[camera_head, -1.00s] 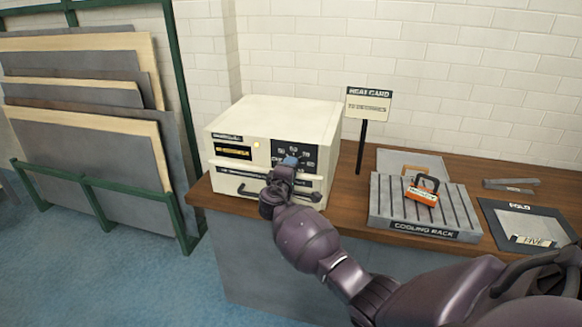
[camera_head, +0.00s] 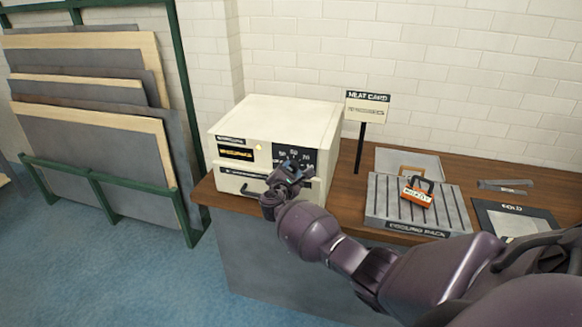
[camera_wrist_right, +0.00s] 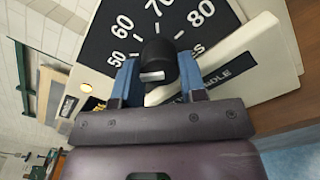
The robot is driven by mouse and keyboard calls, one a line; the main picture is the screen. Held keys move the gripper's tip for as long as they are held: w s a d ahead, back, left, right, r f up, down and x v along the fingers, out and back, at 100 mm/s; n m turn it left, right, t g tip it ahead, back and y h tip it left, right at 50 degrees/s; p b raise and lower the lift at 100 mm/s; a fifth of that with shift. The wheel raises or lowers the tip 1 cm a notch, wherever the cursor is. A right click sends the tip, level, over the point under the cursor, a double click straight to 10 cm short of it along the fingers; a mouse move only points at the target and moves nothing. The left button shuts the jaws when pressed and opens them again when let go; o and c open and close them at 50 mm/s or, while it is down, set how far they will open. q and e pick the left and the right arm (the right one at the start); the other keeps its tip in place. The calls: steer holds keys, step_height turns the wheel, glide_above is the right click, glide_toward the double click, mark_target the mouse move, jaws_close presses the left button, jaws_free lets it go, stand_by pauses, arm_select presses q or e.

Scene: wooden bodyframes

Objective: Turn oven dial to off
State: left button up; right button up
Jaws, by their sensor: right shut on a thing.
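The cream oven (camera_head: 275,120) stands at the left end of the wooden bench. Its black dial face (camera_head: 310,153) is on the right of the front; in the right wrist view the dial face (camera_wrist_right: 112,42) shows numbers 50, 60, 70 and 80. The black dial knob (camera_wrist_right: 158,60) sits between the blue fingers of my right gripper (camera_wrist_right: 157,80), which is shut on it. In the head view my right gripper (camera_head: 290,172) hides the knob. A lamp (camera_head: 258,147) glows yellow on the oven front. My left gripper is not in view.
The oven handle (camera_head: 250,189) runs below the dial. A sign on a post (camera_head: 366,108) stands right of the oven. A cooling rack (camera_head: 385,200) holds an orange-tagged padlock (camera_head: 417,195). Sheets (camera_head: 100,150) lean in a green rack at left.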

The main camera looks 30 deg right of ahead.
steer(key=n+p, duration=0.2)
steer(key=n, duration=0.2)
steer(key=shift+n+p, duration=0.65)
steer(key=shift+n, duration=0.65)
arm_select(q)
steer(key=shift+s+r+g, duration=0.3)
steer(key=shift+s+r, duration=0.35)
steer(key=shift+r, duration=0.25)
arm_select(e)
steer(key=shift+f+n, duration=0.1)
steer(key=shift+n, duration=0.4)
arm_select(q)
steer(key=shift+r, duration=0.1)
arm_select(e)
steer(key=shift+n, duration=0.3)
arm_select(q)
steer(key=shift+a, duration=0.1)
arm_select(e)
steer(key=o, duration=0.9)
steer(key=shift+a, duration=0.1)
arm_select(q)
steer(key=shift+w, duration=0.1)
arm_select(e)
steer(key=v, duration=1)
steer(key=shift+s+a, duration=0.2)
steer(key=shift+s, duration=0.15)
